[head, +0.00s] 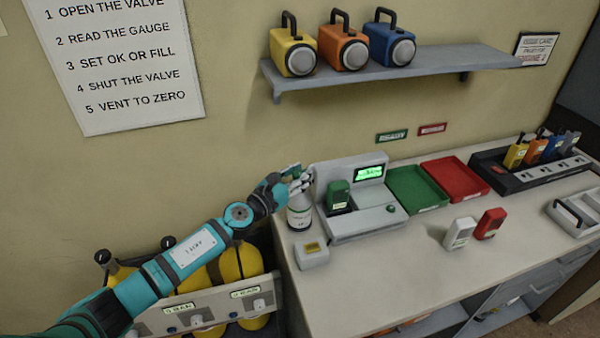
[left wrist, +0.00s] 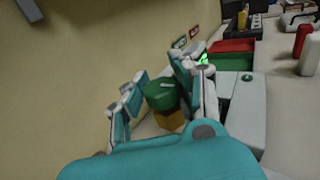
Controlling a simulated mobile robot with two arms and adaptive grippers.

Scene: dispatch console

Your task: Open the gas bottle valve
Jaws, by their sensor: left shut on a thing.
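The gas bottle (head: 300,216) is a small grey-white bottle with a label, standing upright at the left end of the counter. Its green valve knob (left wrist: 161,96) shows between my fingers in the left wrist view, above a brass-coloured valve body (left wrist: 170,122). My left gripper (head: 297,178) reaches in from the left at the bottle's top and is shut on the green knob; it also shows in the left wrist view (left wrist: 160,92). The fingers hide part of the bottle's neck in the head view. My right gripper is in neither view.
A grey test station (head: 372,222) with a lit green display stands right beside the bottle. A small grey box (head: 312,256) sits in front. Green (head: 418,188) and red (head: 455,178) trays lie farther right. A shelf (head: 390,70) with lamps hangs above.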

